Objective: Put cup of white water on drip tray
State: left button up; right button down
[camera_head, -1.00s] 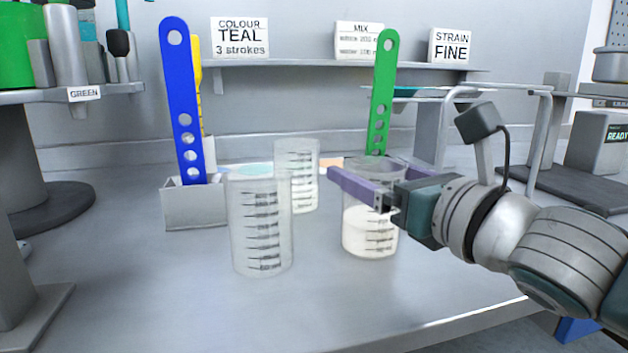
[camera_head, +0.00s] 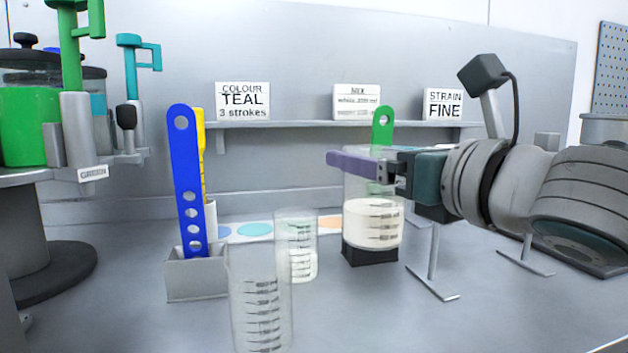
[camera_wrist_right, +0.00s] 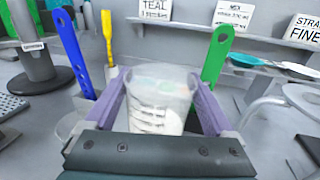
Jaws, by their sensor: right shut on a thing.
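My right gripper (camera_head: 360,165) is shut on a clear graduated cup (camera_head: 373,222) holding white liquid. The cup is upright and held above the grey table, in front of a black block. In the right wrist view the cup (camera_wrist_right: 160,100) sits between the two purple fingers, its white liquid showing low inside. A dark perforated plate (camera_wrist_right: 9,106) at the left edge of that view may be the drip tray; I cannot be sure. My left gripper is not in view.
An empty clear cup (camera_head: 260,300) stands at the front, and another cup with white contents (camera_head: 298,255) behind it. A grey holder (camera_head: 197,280) carries a blue paddle (camera_head: 186,180). A green dispenser (camera_head: 75,110) stands at the left. The front right of the table is clear.

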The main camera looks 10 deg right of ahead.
notch_tip(320, 180, up, 8)
jog(key=p, duration=0.2)
dwell(0.3)
